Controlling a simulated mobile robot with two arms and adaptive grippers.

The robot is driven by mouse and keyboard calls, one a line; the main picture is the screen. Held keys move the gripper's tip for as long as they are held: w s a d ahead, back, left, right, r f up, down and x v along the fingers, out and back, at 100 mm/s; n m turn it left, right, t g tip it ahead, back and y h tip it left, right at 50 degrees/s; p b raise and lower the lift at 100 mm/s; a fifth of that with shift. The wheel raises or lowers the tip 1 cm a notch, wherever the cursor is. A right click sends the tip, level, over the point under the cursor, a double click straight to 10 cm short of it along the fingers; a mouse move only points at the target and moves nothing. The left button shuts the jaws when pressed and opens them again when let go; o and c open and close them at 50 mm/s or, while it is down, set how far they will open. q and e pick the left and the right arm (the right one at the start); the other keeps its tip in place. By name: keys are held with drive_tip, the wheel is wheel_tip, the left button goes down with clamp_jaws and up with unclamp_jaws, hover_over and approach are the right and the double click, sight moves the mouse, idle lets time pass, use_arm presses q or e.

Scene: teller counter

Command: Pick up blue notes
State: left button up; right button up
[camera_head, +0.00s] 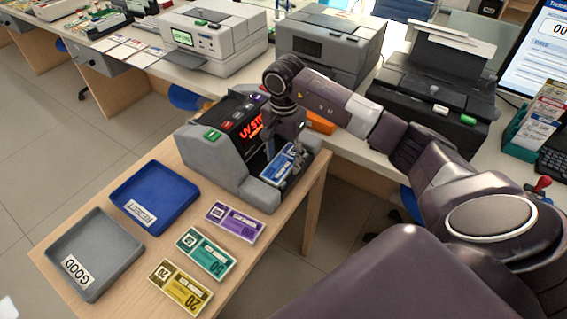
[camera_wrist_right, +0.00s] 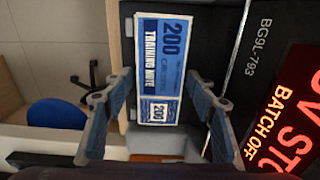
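The blue notes (camera_head: 278,165), a bundle marked 200, lie in the front slot of the grey and black counting machine (camera_head: 225,158). In the right wrist view the blue notes (camera_wrist_right: 163,62) show lengthwise between my fingers. My right gripper (camera_head: 292,155) is over the machine's slot, at the right part of the notes. In the wrist view my right gripper (camera_wrist_right: 160,88) is open, with one finger on each side of the notes and gaps visible. Whether the fingertips are below the notes' top face is unclear. My left gripper is not in view.
The wooden table (camera_head: 262,262) holds a blue REJECT tray (camera_head: 190,188), a grey GOOD tray (camera_head: 122,262), and purple (camera_head: 235,221), green (camera_head: 206,252) and yellow (camera_head: 180,287) notes. Printers stand on the counter behind. A red display (camera_wrist_right: 290,125) is beside the gripper.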

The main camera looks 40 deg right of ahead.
drive_tip(key=c, duration=0.8)
drive_tip(key=shift+c, duration=0.2)
drive_tip(key=shift+r, duration=0.15)
